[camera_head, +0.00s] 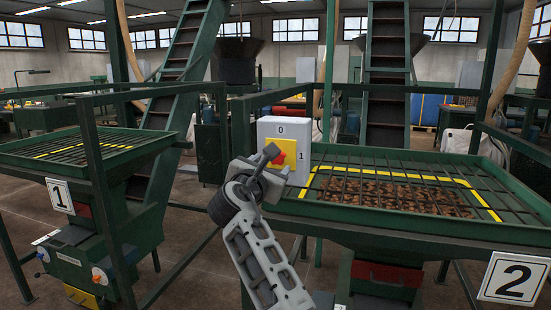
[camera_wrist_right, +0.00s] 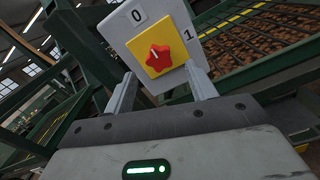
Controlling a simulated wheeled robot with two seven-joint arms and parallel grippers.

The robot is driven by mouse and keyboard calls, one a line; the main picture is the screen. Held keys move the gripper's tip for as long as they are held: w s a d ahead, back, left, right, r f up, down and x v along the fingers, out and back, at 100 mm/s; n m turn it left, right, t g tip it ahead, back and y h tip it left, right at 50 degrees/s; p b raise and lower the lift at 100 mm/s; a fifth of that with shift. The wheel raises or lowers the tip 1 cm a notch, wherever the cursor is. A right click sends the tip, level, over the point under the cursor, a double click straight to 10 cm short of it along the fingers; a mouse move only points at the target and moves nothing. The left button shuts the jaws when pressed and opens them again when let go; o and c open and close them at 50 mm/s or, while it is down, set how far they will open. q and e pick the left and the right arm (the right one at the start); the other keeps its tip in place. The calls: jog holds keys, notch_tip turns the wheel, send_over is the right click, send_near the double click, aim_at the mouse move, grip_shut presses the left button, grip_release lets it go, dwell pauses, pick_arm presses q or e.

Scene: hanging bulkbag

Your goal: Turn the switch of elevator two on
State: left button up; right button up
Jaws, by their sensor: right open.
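The switch is a pale grey box (camera_head: 288,128) with a yellow plate and a red knob (camera_head: 275,153), mounted at the left corner of the hopper marked 2. A 0 is printed above the plate and a 1 to its right. In the right wrist view the red knob (camera_wrist_right: 159,58) has a small light mark that appears to face the 0. My right gripper (camera_head: 265,165) is in front of the switch. Its fingers (camera_wrist_right: 161,88) are open, one on each side of the knob's line; contact cannot be told. My left gripper is not in view.
The green hopper (camera_head: 420,228) with its grate stands right of the switch, above a sign 2 (camera_head: 512,278). Another grated hopper with a sign 1 (camera_head: 60,196) stands at left. Green frame posts and rails surround the switch. Inclined elevators rise behind.

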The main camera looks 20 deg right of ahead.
aim_at(276, 160)
jog(key=x, duration=0.5)
jog(key=shift+a, duration=0.1)
jog(key=shift+s, duration=0.1)
jog(key=c, duration=1)
